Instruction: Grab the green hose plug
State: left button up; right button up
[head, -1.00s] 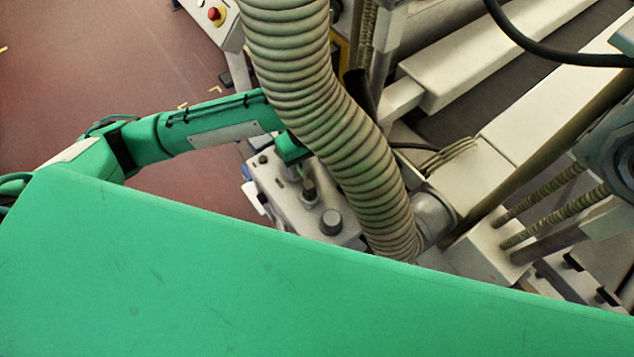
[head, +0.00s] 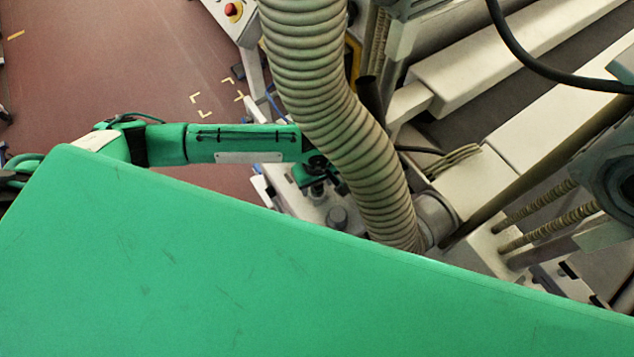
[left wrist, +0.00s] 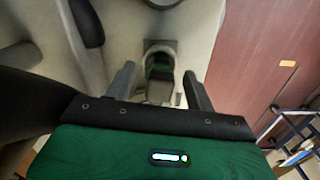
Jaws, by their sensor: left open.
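The green hose plug looks to be the small dark-green piece (left wrist: 160,66) inside a grey, collar-like fitting in the left wrist view. It lies straight ahead between my fingers and is partly in shadow. My left gripper (left wrist: 159,73) is open, its two dark fingers on either side of the fitting in the picture. I cannot tell how far the fingertips are from the plug, and nothing is seen held. In the head view my left gripper (head: 318,176) is above the pale machine panel, partly hidden behind the thick ribbed hose. The plug cannot be made out there. My right gripper is not in view.
The thick ribbed hose (head: 330,100) runs down close beside my left gripper. A pale panel with a round knob (head: 337,217) lies below it. A red button (head: 231,9) is at the top left. The reddish floor (head: 120,70) at left is open.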

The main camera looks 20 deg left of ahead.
pick_arm(q)
jog(key=shift+f, duration=0.35)
jog(key=c, duration=1.1)
jog(key=shift+r, duration=0.1)
